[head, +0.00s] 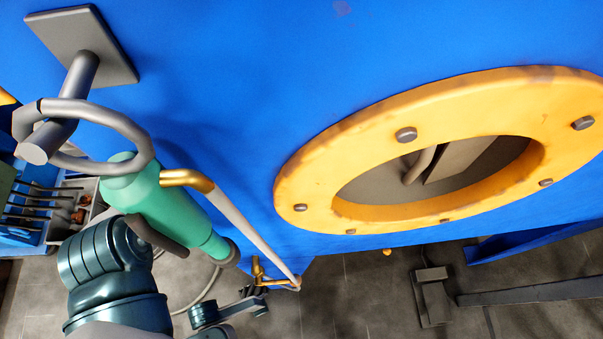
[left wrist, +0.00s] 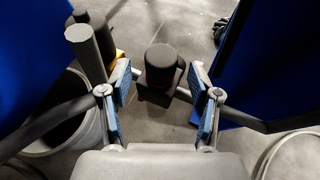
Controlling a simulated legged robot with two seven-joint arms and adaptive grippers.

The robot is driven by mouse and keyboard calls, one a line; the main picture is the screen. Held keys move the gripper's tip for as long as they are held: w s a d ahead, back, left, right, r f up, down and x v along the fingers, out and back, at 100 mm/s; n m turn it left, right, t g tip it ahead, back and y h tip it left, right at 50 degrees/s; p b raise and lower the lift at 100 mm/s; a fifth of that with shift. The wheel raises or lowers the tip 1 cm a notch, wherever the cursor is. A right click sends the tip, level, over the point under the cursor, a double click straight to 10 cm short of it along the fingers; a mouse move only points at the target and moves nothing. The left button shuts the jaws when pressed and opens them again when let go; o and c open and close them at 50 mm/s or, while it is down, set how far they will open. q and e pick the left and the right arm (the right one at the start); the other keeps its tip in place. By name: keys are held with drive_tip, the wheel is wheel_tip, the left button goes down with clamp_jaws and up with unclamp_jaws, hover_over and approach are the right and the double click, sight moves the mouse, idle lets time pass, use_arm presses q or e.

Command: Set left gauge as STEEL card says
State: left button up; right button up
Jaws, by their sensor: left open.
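My left gripper (left wrist: 160,90) is open in the left wrist view, with blue pads on both fingers. A dark rounded cylinder (left wrist: 160,65) shows between and just past the fingers; I cannot tell whether it is between the pads or beyond them. It does not appear gripped. I cannot make out a gauge face or a STEEL card in either view. My right gripper is not in view.
A green blast tool (head: 175,205) hangs by a grey ring (head: 140,135) on the blue wall (head: 230,60). An orange bolted ring (head: 300,180) surrounds an opening. A tool tray (head: 85,195) is at left. In the wrist view, blue panels (left wrist: 245,75) flank the gripper.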

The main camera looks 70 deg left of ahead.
use_arm(q)
drive_tip(key=a, duration=1.4)
drive_tip(key=shift+s+r, duration=0.25)
drive_tip(key=shift+s, duration=0.15)
drive_tip(key=shift+d, duration=0.1)
